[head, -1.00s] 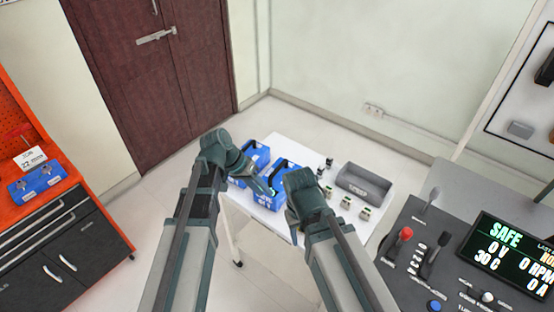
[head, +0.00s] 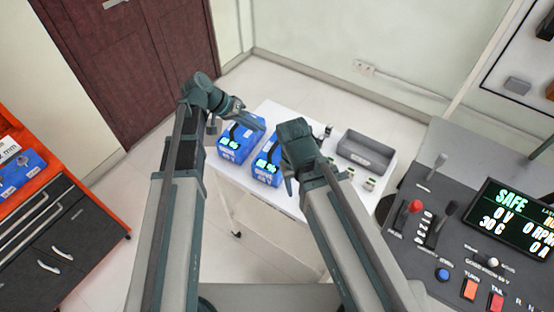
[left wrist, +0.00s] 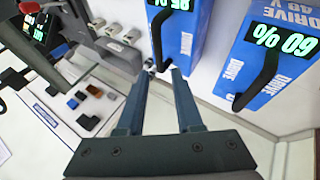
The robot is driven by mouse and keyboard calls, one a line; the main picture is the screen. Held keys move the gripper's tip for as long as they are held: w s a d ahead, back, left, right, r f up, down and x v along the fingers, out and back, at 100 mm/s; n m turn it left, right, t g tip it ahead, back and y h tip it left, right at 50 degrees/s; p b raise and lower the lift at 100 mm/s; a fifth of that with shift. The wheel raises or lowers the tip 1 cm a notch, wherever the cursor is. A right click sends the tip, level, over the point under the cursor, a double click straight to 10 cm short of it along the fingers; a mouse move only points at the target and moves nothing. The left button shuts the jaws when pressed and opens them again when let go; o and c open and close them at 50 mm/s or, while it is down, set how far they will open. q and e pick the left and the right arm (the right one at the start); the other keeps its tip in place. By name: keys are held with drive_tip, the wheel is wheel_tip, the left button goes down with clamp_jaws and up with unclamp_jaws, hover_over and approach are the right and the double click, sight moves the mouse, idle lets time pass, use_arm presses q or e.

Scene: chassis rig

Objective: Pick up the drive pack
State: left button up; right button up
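Two blue drive packs with black handles and green displays stand side by side on a white table. The left pack (head: 234,148) reads 60% and the right pack (head: 267,172) seems to read 95%. In the left wrist view, the 95% pack (left wrist: 187,35) is at upper middle and the 60% pack (left wrist: 268,75) at right. My left gripper (head: 258,124) is above the packs, its fingers apart and empty; its fingertips (left wrist: 161,74) show below the 95% pack's handle. My right gripper (head: 291,182) hangs beside the right pack, its fingers mostly hidden by its wrist.
A grey bin (head: 366,152) and several small parts (head: 360,178) are on the table's right part. A control console (head: 455,240) with levers and a display stands at the right. An orange tool cabinet (head: 85,190) stands at the left.

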sight(276, 142)
use_arm(q)
drive_tip(key=b+x, duration=0.3)
drive_tip(key=x, duration=0.2)
drive_tip(key=shift+a+f, duration=0.1)
drive_tip(key=shift+f, duration=0.15)
drive_tip(key=shift+d+f, duration=0.15)
drive_tip(key=shift+d, duration=0.1)
use_arm(e)
wheel_tip(276, 142, down, 4)
drive_tip(key=shift+f, duration=0.25)
use_arm(q)
drive_tip(key=b+x, duration=0.2)
drive_tip(key=x, duration=0.1)
drive_tip(key=b+x, duration=0.1)
drive_tip(key=b, duration=0.1)
drive_tip(key=shift+s+f, duration=0.3)
use_arm(e)
wheel_tip(276, 142, down, 4)
drive_tip(key=shift+r, duration=0.15)
use_arm(q)
drive_tip(key=shift+d+f+b, duration=0.25)
drive_tip(key=shift+d+b, duration=0.05)
use_arm(e)
drive_tip(key=shift+f, duration=0.25)
use_arm(q)
drive_tip(key=shift+d+r, duration=0.1)
use_arm(e)
drive_tip(key=shift+r, duration=0.1)
use_arm(q)
drive_tip(key=shift+c, duration=0.2)
